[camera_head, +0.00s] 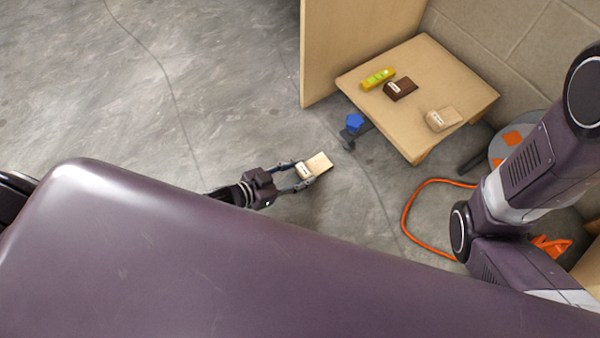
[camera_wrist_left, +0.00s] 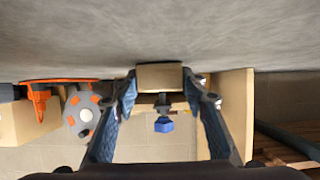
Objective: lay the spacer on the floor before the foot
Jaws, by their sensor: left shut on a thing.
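The spacer, a pale wooden block (camera_head: 320,162) with a white label, is in my left gripper (camera_head: 303,173), which is shut on it low over the grey floor. I cannot tell whether the block touches the floor. In the left wrist view the spacer (camera_wrist_left: 159,74) sits between the two fingertips. The foot (camera_head: 349,139), dark with a blue knob (camera_head: 355,122), is at the near left corner of the low wooden table, a short way up and right of the spacer. The blue knob also shows in the left wrist view (camera_wrist_left: 163,125). My right gripper is out of view.
The low wooden table (camera_head: 428,83) carries a yellow-green level (camera_head: 377,78), a dark brown block (camera_head: 400,88) and a pale labelled block (camera_head: 443,118). A wooden panel (camera_head: 345,40) stands behind. An orange hose (camera_head: 408,210) lies right. Floor to the left is clear.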

